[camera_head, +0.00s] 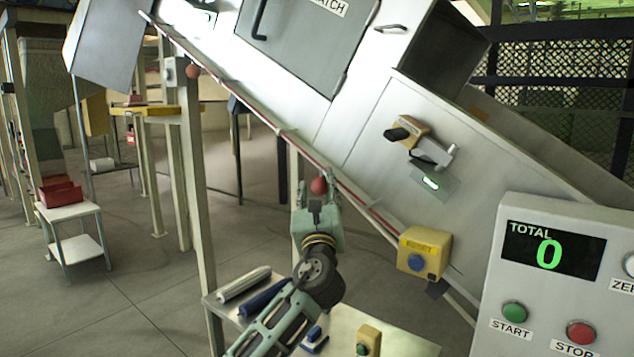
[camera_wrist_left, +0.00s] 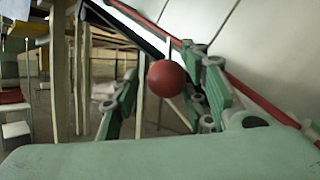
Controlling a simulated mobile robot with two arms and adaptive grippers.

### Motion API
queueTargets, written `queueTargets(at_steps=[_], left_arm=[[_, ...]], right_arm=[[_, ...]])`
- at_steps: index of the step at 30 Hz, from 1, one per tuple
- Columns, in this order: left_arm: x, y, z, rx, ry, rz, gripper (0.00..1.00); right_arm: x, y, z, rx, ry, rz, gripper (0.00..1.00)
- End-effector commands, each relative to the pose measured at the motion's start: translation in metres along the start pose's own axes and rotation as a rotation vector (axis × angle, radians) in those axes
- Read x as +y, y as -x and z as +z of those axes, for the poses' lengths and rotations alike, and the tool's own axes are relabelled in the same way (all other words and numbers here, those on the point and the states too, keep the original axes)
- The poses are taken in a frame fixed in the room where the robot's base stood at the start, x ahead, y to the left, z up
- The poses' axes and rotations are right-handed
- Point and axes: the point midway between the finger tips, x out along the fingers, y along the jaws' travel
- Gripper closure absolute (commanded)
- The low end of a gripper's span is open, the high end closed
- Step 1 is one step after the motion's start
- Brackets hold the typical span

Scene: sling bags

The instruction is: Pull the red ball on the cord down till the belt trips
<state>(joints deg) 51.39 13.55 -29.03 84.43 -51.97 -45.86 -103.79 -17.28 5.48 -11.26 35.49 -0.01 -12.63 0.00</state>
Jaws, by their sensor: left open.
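A red ball (camera_head: 318,185) hangs at the red cord (camera_head: 372,213) that runs along the lower edge of the sloping belt housing. My left gripper (camera_head: 318,205) is just below the ball in the head view, its fingers pointing up. In the left wrist view the ball (camera_wrist_left: 166,78) appears between the two spread green fingers (camera_wrist_left: 160,100), nearer the right one. The gripper is open, and I cannot tell whether a finger touches the ball. My right gripper is not in view.
A yellow box with a blue button (camera_head: 416,262) is mounted on the housing, right of my gripper. A control panel (camera_head: 560,215) showing TOTAL 0 stands at the right. A low table (camera_head: 395,343) with rolled items is below. Posts (camera_head: 195,190) stand at left.

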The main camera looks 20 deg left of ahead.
Motion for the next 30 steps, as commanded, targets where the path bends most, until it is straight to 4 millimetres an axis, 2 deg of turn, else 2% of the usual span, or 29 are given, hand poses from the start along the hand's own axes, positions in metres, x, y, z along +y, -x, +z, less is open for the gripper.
queueTargets(at_steps=[5,9,14,27,30], left_arm=[[0.0,-0.013,0.0,0.002,0.0,0.0,0.6],[0.0,-0.014,-0.001,0.002,0.002,-0.001,0.6],[0.0,-0.014,-0.001,0.002,0.001,-0.001,0.6],[0.001,-0.014,-0.001,0.002,0.0,0.001,0.98],[0.001,-0.014,-0.002,0.003,0.0,0.002,1.0]], right_arm=[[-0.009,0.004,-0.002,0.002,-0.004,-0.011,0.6],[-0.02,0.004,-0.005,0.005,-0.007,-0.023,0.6],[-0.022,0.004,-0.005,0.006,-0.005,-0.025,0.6],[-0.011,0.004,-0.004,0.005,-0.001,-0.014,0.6],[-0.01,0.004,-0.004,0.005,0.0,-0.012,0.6]])
